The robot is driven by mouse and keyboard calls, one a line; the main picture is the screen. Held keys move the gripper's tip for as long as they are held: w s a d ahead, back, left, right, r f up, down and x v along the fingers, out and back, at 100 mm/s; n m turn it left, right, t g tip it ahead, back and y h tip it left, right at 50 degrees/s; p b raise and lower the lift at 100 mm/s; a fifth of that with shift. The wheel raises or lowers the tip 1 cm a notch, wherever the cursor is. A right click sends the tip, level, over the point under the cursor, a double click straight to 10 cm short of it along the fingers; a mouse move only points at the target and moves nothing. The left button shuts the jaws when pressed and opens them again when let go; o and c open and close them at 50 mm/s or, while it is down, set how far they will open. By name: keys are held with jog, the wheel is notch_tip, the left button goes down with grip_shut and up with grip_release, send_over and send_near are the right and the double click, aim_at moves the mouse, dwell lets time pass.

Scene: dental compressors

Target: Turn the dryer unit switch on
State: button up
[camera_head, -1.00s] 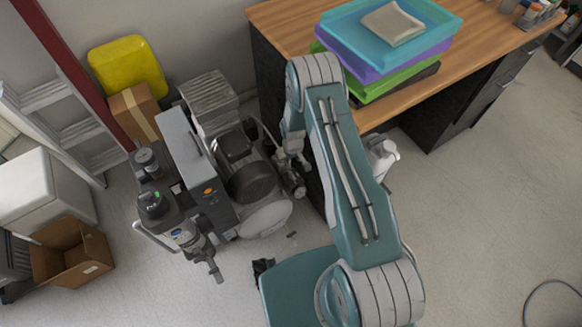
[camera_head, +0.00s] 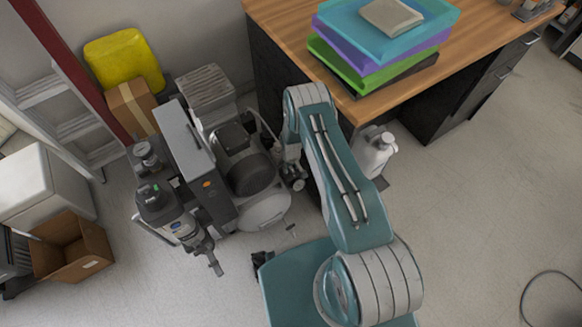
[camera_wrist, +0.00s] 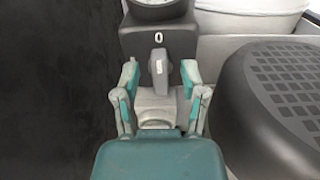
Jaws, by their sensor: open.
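In the wrist view, a small grey switch lever (camera_wrist: 159,68) stands upright on a dark housing (camera_wrist: 158,38), just under a white "0" mark. My gripper (camera_wrist: 159,78) is open. One teal-and-grey finger is on each side of the lever, and I cannot tell whether either touches it. In the head view, my gripper (camera_head: 292,172) is down by the right side of the compressor motor (camera_head: 245,165), partly hidden by my arm. The switch cannot be made out there.
A round gauge (camera_wrist: 155,8) sits above the switch. A ribbed black motor cover (camera_wrist: 275,100) is close on the right. In the head view, a desk (camera_head: 330,95) with stacked trays and a white bottle (camera_head: 374,152) stand near my arm.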

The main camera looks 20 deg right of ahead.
grip_shut()
jog(key=shift+n, duration=0.4)
jog(key=n, duration=0.4)
jog(key=shift+d, duration=0.1)
jog(key=n, duration=0.9)
jog(key=shift+w+d, duration=0.1)
jog(key=shift+w, duration=0.05)
jog(key=shift+w+n, duration=0.1)
jog(key=shift+n, duration=1.9)
